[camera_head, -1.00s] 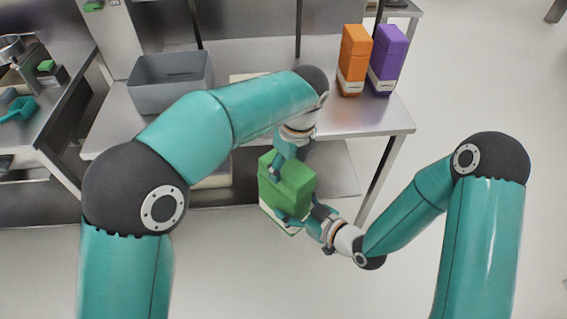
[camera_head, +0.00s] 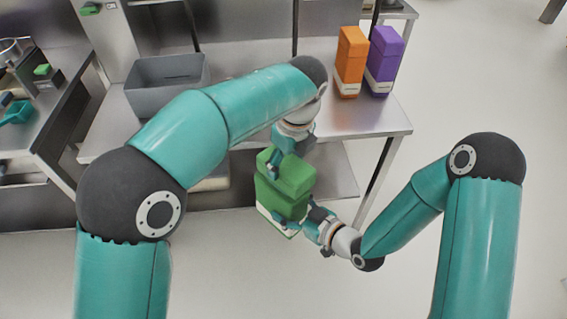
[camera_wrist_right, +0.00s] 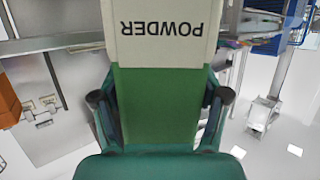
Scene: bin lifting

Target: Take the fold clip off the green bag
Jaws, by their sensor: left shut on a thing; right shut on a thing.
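The green bag (camera_head: 285,190) hangs in the air in front of the table, tilted, with its pale label low down. In the right wrist view the bag (camera_wrist_right: 158,100) lies between my right gripper's two fingers (camera_wrist_right: 160,105), and its label reads POWDER upside down. In the head view my right gripper (camera_head: 309,220) is shut on the bag's lower right part. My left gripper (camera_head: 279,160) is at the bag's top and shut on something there. I cannot make out the fold clip; the left gripper covers that part of the top edge.
A grey bin (camera_head: 168,85) stands on the steel table (camera_head: 352,122). An orange bag (camera_head: 350,62) and a purple bag (camera_head: 384,62) stand upright at the table's right. A side counter (camera_head: 35,135) is at the left.

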